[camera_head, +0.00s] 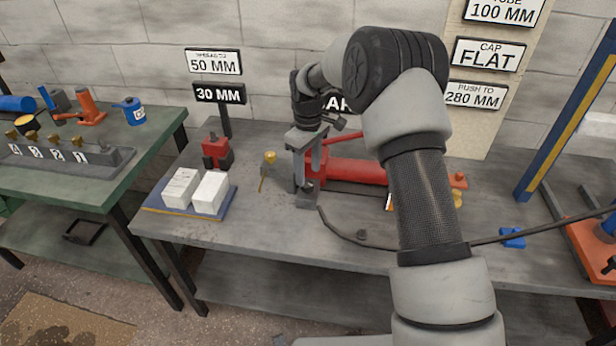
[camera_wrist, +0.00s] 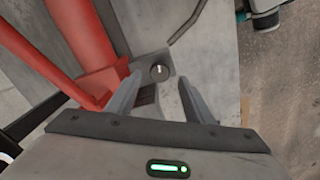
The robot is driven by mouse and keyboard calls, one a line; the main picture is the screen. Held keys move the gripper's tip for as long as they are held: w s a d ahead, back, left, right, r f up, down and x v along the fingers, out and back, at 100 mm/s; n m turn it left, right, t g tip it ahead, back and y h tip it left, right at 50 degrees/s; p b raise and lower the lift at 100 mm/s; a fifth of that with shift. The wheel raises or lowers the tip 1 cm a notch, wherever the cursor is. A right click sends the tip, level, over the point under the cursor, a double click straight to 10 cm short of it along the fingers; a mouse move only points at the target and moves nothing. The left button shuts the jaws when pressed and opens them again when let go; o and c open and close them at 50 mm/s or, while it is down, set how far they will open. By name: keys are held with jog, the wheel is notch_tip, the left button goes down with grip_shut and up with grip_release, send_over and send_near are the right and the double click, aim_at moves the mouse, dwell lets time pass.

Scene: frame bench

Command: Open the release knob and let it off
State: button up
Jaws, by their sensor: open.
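The release knob (camera_wrist: 159,72) is a small round dark knob with a pale mark, on a grey block at the end of the red hand pump (camera_wrist: 85,35). In the head view the red pump (camera_head: 357,171) lies on the bench, partly behind my arm, and I cannot make out the knob there. My gripper (camera_wrist: 160,80) is open and empty, pointing down over the block. In the wrist view the knob appears between the two fingertips. I cannot tell how far the fingertips are above it. My gripper (camera_head: 308,166) also shows in the head view at the pump's left end.
A blue tray (camera_head: 150,209) with white blocks and a small red tool (camera_head: 216,152) stand to the left. A dark hose (camera_head: 345,237) curves along the bench's front. A blue-yellow frame post (camera_head: 552,125) rises at right. Signs stand behind; one is partly hidden by my arm.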

notch_tip(320, 180, up, 13)
jog(key=p, duration=0.1)
jog(key=shift+r+p, duration=0.2)
jog(key=shift+p, duration=0.1)
notch_tip(320, 180, up, 7)
jog(key=m+t, duration=0.1)
send_over(308, 185)
jog(key=s+d, duration=0.3)
jog(key=s, duration=0.1)
jog(key=s+d+r+m+t, duration=0.2)
jog(key=s+d+r+m, duration=0.15)
jog(key=s+r, duration=0.55)
jog(key=s+d+f+m+t, duration=0.1)
jog(key=s+d+m, duration=0.2)
jog(key=s, duration=0.7)
jog(key=s+d+f+m+t, duration=0.2)
jog(key=s+d+m, duration=0.1)
jog(key=s, duration=0.8)
notch_tip(308, 185, up, 13)
jog(key=p, duration=1.3)
jog(key=shift+s, duration=0.25)
